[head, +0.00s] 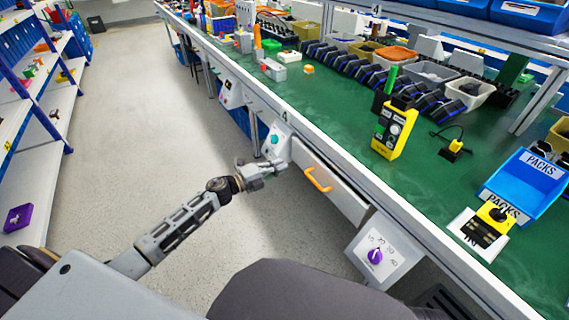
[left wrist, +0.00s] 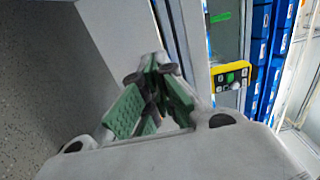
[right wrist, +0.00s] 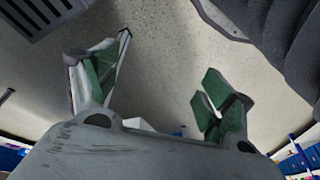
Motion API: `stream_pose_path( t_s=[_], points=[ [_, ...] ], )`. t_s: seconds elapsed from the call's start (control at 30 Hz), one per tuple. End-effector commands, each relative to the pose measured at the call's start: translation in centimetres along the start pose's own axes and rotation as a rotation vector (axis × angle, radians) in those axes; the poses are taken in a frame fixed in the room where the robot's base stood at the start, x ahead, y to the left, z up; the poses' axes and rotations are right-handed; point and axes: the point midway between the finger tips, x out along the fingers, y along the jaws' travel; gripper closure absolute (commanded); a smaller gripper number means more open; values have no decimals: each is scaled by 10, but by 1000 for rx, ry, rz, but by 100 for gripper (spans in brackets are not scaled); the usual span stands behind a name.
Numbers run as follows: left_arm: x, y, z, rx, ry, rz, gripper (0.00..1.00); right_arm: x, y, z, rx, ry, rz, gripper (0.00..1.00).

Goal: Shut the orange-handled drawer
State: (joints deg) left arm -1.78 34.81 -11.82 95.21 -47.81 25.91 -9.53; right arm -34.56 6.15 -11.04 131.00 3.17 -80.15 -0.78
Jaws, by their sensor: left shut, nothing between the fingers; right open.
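The drawer's pale front (head: 345,200) is below the edge of the green-topped workbench in the head view. Its orange handle (head: 319,180) is a curved bar standing out from the front. How far the drawer stands out is hard to tell. My left gripper (head: 278,166) is shut and empty, just left of the drawer front and apart from the handle. In the left wrist view, its closed green-padded fingers (left wrist: 155,72) are near a pale panel (left wrist: 112,32). My right gripper (right wrist: 165,62) is open and empty over bare floor; it does not show in the head view.
A panel with a teal button (head: 275,140) is just left of the drawer. A panel with a purple rotary knob (head: 375,255) is to its right. The workbench (head: 345,130) carries bins and a yellow device (head: 394,132). Open floor (head: 150,130) lies left, before shelves (head: 60,110).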

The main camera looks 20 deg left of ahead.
Motion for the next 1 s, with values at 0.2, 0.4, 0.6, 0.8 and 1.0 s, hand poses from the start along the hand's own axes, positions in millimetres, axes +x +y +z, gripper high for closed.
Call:
stream_pose_path(
  t_s=[0.2, 0.4, 0.6, 0.8, 1.0],
  points=[
    [-19, 0, 0, -1, -1, 2, 100, 1, 2, -3, 0, -1, 4, 18],
    [-32, 0, 0, -1, 0, 1, 100, 6, 3, -1, 0, -11, 6, 18],
    [-38, 0, 0, 0, -1, 1, 100, 7, 3, 0, 1, -12, 7, 18],
    [-39, 0, 0, 0, -1, 0, 100, 8, 3, 2, 1, -17, 7, 18],
    [-39, 0, 0, 0, -1, 1, 88, 8, 2, 6, 1, -21, 5, 18]
  ],
)
